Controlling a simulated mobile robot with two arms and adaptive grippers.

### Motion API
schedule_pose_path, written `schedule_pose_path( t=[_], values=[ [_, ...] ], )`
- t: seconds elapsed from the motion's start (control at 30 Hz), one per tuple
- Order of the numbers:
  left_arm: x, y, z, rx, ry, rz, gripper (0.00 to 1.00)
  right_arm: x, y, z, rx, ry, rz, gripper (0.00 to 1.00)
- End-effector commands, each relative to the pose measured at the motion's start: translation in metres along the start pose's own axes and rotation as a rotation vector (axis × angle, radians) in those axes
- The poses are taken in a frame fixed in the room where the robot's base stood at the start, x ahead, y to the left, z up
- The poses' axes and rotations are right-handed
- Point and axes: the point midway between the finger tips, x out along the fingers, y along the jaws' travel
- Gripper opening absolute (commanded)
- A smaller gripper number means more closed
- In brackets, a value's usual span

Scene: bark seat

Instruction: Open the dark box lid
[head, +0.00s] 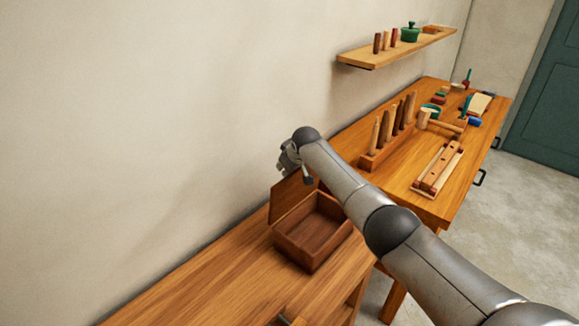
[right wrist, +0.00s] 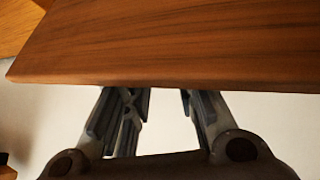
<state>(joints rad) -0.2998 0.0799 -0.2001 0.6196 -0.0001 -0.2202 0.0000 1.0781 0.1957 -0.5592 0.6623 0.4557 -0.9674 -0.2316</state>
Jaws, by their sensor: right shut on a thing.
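The dark box (head: 306,252) is a brown wooden box on the near bench, and its hollow inside shows from above. Its lid (head: 286,198) stands raised and steeply tilted at the box's back left side, partly hidden behind my right arm. My right gripper (head: 291,163) is at the lid's upper edge, shut on it. In the right wrist view the lid (right wrist: 170,45) fills the top as a broad brown board, with the fingers (right wrist: 158,98) at its edge; their tips are hidden by it. My left gripper is not in view.
The near bench (head: 215,285) is clear left of the box, with a pale wall behind. A second table (head: 425,203) at right carries a peg rack (head: 386,150) and several small things. A shelf (head: 385,55) hangs above. My right arm crosses over the gap between the tables.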

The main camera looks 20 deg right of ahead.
Motion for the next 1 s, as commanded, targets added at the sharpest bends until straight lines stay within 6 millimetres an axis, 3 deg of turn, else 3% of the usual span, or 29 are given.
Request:
schedule_pose_path(
  t=[0.03, 0.87, 0.9, 1.0],
  values=[
    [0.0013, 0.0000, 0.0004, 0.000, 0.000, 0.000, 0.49, 0.0076, -0.0110, 0.0094, 0.001, -0.016, -0.017, 0.00],
    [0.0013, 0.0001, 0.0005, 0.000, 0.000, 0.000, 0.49, 0.0078, -0.0111, 0.0102, 0.001, -0.019, -0.018, 0.00],
    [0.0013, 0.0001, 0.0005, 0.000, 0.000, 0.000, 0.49, 0.0078, -0.0111, 0.0103, 0.001, -0.019, -0.018, 0.27],
    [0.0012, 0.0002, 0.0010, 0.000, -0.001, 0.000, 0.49, 0.0076, -0.0107, 0.0102, 0.001, -0.019, -0.017, 0.39]
  ],
)
